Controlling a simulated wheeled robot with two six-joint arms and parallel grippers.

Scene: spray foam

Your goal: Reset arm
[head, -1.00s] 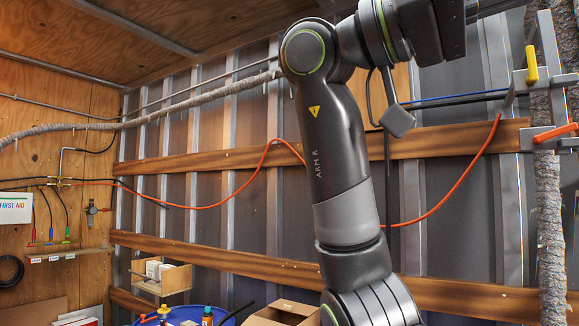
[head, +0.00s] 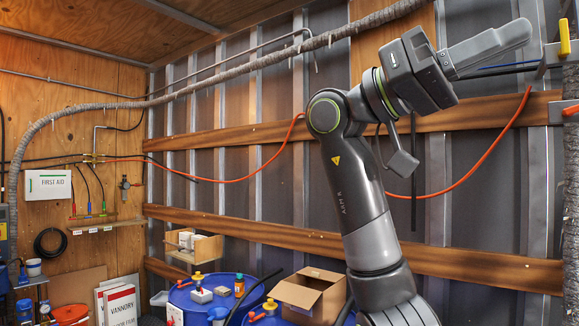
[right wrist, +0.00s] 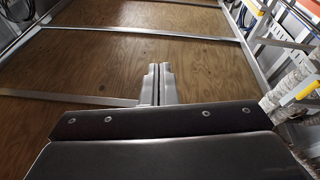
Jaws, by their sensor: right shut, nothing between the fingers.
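My right arm rises from the bottom of the head view and bends at its elbow. Its gripper (head: 490,48) is at the upper right, raised in front of the ribbed wall and pointing up to the right. In the right wrist view the two grey fingers (right wrist: 157,84) lie together, with nothing between them. Behind them that view shows the plywood ceiling. The right gripper touches nothing that I can see. My left gripper is not in the head view.
Blue drums (head: 232,290) with small bottles and an open cardboard box (head: 309,292) stand low beside my right arm. An orange hose (head: 462,183) hangs on the wall behind it. A yellow-handled clamp (head: 564,35) is close right of the gripper. A wooden shelf box (head: 195,245) is at left.

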